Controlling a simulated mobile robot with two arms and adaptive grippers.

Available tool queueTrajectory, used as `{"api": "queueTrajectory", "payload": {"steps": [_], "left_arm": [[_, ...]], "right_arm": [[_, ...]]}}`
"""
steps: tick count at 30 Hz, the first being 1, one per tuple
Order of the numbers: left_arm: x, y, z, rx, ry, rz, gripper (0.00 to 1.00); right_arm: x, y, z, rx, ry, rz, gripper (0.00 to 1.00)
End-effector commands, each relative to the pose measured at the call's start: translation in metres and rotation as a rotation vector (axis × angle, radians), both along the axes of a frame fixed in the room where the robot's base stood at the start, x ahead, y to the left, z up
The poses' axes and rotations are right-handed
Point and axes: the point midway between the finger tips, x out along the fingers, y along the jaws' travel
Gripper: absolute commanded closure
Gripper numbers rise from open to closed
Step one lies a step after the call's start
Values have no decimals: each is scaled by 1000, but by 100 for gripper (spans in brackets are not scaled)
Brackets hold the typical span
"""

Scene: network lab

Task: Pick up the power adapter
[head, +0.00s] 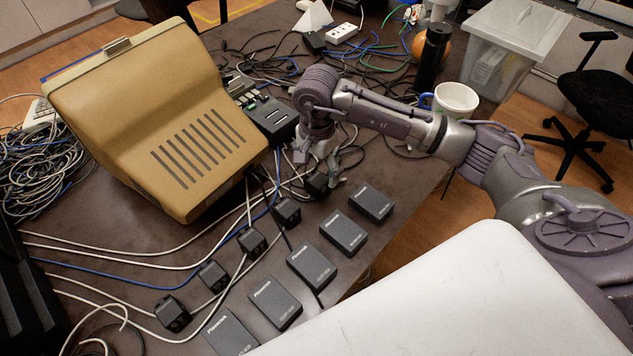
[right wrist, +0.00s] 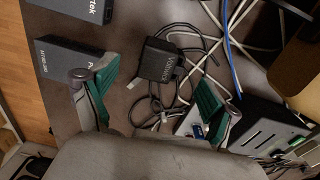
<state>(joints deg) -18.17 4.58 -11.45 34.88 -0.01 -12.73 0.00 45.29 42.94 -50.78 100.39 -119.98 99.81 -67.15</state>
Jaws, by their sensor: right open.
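A small black power adapter (head: 316,186) lies on the dark table at the end of a row of similar adapters (head: 252,242). In the right wrist view the adapter (right wrist: 159,60) lies between and just beyond my fingertips, with its black cable looped beside it. My right gripper (head: 318,167) points down over this adapter, open with nothing held. Its green-padded fingers also show wide apart in the right wrist view (right wrist: 158,82). From these views I cannot tell the exact height of the fingers above the adapter. My left gripper is out of view.
Flat black boxes (head: 342,233) lie in a row near the table's front edge. A tan monitor casing (head: 165,110) stands left of the gripper, and a black device (head: 272,120) just behind it. Cables cross the table. A white mug (head: 456,101) and black bottle (head: 432,57) stand behind my right arm.

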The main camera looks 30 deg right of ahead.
Motion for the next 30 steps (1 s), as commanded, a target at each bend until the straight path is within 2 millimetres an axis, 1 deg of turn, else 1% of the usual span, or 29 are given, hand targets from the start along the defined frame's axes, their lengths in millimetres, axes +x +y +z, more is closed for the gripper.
{"api": "queueTrajectory", "payload": {"steps": [5,7,9,12,15,22,29,30], "left_arm": [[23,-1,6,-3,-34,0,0],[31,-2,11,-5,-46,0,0],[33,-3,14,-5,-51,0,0],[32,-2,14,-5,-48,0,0],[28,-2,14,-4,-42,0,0],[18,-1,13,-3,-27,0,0],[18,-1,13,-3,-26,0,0],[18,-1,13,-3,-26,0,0]], "right_arm": [[0,0,-13,2,4,-2,12],[1,0,-24,1,5,-1,12],[2,-1,-35,0,5,-2,12],[3,-1,-48,0,2,-1,12],[3,-1,-55,1,0,-1,12],[3,-1,-56,0,-1,0,12],[3,-1,-56,0,-1,0,51],[3,-1,-55,0,-1,0,57]]}}
